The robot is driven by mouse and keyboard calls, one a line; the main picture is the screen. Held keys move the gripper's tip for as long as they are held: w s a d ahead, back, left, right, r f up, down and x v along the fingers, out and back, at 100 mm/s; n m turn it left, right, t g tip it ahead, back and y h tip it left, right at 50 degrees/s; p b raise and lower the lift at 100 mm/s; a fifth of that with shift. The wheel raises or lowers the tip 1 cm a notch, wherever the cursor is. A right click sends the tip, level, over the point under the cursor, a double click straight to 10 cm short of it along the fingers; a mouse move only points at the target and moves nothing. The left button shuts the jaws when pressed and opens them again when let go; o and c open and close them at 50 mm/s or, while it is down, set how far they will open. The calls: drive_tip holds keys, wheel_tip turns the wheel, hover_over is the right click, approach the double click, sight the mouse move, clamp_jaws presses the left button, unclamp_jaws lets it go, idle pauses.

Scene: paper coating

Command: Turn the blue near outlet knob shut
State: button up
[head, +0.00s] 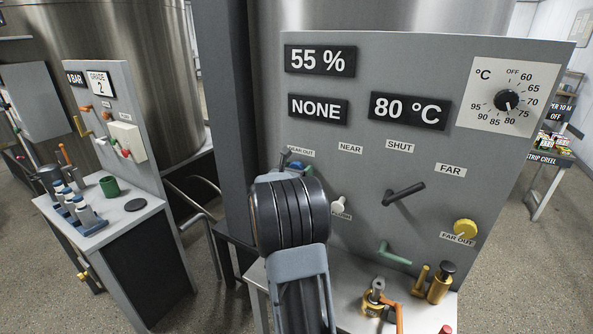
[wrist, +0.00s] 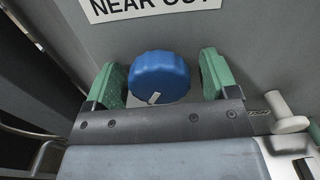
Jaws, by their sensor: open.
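The blue near outlet knob (wrist: 160,77) sits on the grey panel below the "NEAR OUT" label (wrist: 150,6) in the wrist view. It is round with a ribbed rim and a small white pointer mark at its lower left. My gripper (wrist: 162,82) is open, with one green finger on each side of the knob and small gaps between.
A white lever (wrist: 287,113) stands right of my gripper. On the panel are a black selector handle (head: 404,195), a yellow far outlet knob (head: 465,230) and a green handle (head: 395,252). Brass fittings (head: 440,283) stand on the ledge. A side station (head: 100,215) is at left.

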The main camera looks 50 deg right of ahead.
drive_tip(key=c, duration=0.9)
drive_tip(key=shift+f+b, duration=0.1)
drive_tip(key=shift+b, duration=0.2)
